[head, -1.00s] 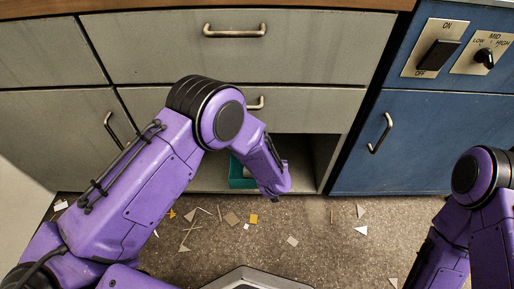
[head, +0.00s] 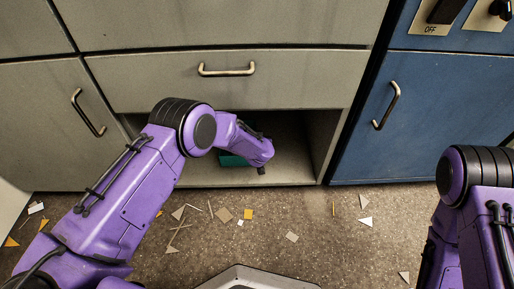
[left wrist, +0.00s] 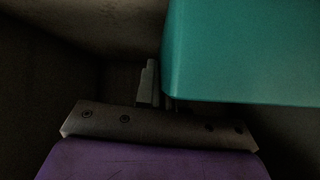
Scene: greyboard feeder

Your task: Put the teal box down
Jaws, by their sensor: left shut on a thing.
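The teal box (head: 232,160) is in the open lower compartment (head: 293,174) of the grey cabinet, mostly hidden behind my left wrist. In the left wrist view the teal box (left wrist: 245,55) fills the upper right. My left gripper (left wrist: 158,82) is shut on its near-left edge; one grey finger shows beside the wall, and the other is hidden. I cannot tell whether the box's underside touches the compartment floor. My right arm is at the right edge of the head view, with its gripper out of the picture.
A closed grey drawer (head: 230,88) with a bar handle is directly above the opening. A blue cabinet (head: 425,130) stands to the right. Board scraps (head: 224,214) litter the floor in front.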

